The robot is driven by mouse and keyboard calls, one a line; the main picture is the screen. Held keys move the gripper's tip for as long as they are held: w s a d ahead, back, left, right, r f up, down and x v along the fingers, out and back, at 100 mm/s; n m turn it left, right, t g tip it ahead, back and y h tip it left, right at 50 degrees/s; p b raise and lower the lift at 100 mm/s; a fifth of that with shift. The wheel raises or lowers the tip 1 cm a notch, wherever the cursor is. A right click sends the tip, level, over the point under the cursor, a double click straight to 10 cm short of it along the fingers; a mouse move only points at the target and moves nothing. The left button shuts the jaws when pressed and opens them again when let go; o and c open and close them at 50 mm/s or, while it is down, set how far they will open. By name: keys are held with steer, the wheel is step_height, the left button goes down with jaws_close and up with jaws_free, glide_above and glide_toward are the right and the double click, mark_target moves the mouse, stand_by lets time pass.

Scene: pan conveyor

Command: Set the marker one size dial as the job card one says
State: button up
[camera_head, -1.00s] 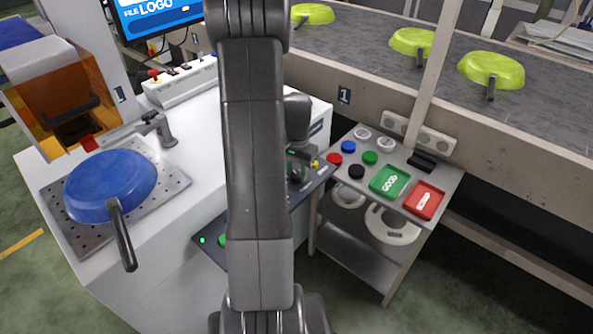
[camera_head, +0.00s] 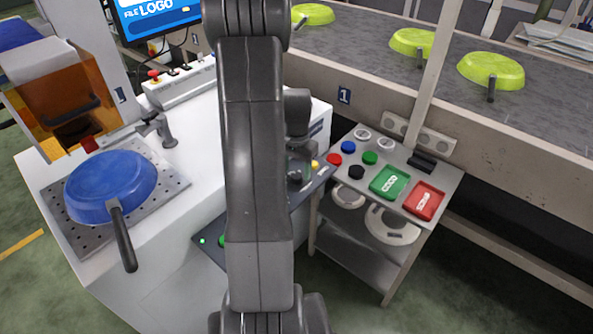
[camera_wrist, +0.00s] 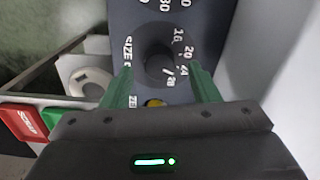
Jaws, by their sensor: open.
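The size dial (camera_wrist: 160,62) is a dark round knob on a dark panel in the wrist view. White numbers such as 16, 20, 24 and 28 ring its right side, and "SIZE" is printed on its left. My gripper (camera_wrist: 160,85) is open, with its green fingers on either side of the knob and slightly short of it in the picture; I cannot tell whether they touch it. In the head view my arm covers most of the panel (camera_head: 212,252). The job card cannot be made out.
A blue pan (camera_head: 112,186) lies on the perforated plate at left. A small stand (camera_head: 352,262) with colored caps and green and red pads stands to the right. Lime pans (camera_head: 491,68) sit on the conveyor (camera_head: 540,105). Another numbered dial scale shows at the wrist view's top.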

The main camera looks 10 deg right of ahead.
mark_target(297, 175)
step_height(297, 175, up, 12)
steer(key=p, duration=0.1)
stand_by(0.5)
step_height(297, 175, down, 14)
steer(key=shift+r+b, duration=0.1)
steer(key=shift+b, duration=0.65)
steer(key=shift+r, duration=0.2)
